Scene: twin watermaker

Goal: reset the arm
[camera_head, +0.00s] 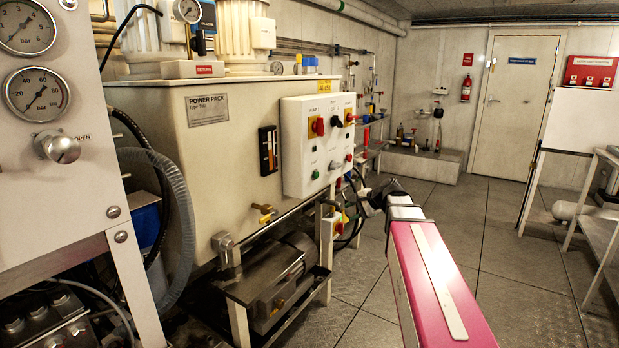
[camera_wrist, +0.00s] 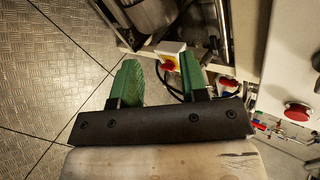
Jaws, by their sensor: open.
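My arm reaches forward in the head view, with its pink and white link at the lower right. My gripper (camera_head: 378,194) is at its far end, small and dark, in front of the power pack's right end. In the wrist view my gripper (camera_wrist: 160,68) shows two green fingers spread apart on a dark bar, with nothing between them.
The cream power pack tank (camera_head: 225,135) and its white control box (camera_head: 312,145) stand left of the arm. A gauge panel (camera_head: 50,190) is at the near left. Floor (camera_head: 490,225) is clear toward the door (camera_head: 517,100).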

